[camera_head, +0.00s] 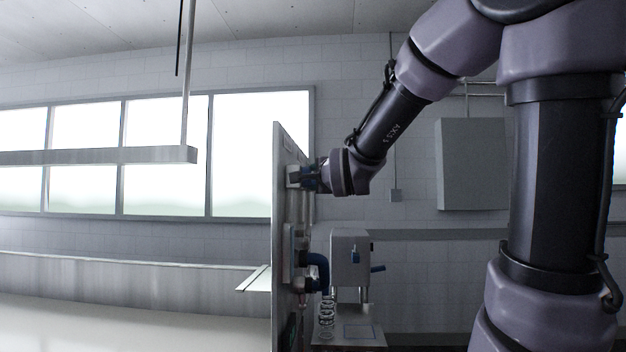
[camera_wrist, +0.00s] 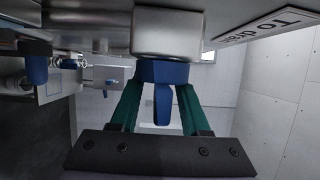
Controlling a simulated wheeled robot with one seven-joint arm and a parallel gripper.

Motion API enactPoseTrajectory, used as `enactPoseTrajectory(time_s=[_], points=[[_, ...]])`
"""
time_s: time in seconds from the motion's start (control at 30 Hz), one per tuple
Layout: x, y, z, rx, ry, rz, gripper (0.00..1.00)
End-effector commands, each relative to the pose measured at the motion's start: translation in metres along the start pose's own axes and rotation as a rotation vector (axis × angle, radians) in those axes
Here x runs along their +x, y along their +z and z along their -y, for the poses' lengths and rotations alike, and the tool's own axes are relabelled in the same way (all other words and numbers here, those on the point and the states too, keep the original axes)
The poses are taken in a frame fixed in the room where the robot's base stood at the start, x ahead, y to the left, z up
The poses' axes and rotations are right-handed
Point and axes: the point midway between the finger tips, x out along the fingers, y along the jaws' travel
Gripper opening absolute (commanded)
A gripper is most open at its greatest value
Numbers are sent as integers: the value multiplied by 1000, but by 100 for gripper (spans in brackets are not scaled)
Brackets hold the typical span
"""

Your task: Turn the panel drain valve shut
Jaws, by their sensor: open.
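The drain valve has a blue handle (camera_wrist: 162,100) below a grey metal housing (camera_wrist: 167,33) in the wrist view. A sign reading "To drain" (camera_wrist: 265,24) is beside it. My gripper (camera_wrist: 160,88) is open, with one green finger on each side of the handle. Whether the fingers touch the handle I cannot tell. In the head view my gripper (camera_head: 313,178) is at the upper part of the upright panel (camera_head: 290,215), seen nearly edge-on. The valve housing (camera_head: 294,177) shows there, with the handle mostly hidden by the gripper.
Another blue handle (camera_wrist: 36,68) is on the left in the wrist view. A dark blue curved pipe (camera_head: 318,268) sticks out of the panel below my gripper. A grey machine (camera_head: 350,258) stands behind it on a bench. A beam (camera_head: 100,156) hangs at the left.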

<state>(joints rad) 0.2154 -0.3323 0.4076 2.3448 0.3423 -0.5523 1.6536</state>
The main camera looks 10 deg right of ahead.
Motion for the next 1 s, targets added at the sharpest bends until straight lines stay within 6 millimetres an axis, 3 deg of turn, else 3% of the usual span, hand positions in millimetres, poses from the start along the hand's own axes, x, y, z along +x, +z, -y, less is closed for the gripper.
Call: enactPoseTrajectory(time_s=[0.17, 0.4, 0.6, 1.0], points=[[-18, 0, 1, -1, -3, 0, 46], [-66, 1, 1, 0, -4, 2, 46], [-95, 1, 1, 0, -2, 2, 46], [-107, 1, -1, 0, 1, 2, 46]])
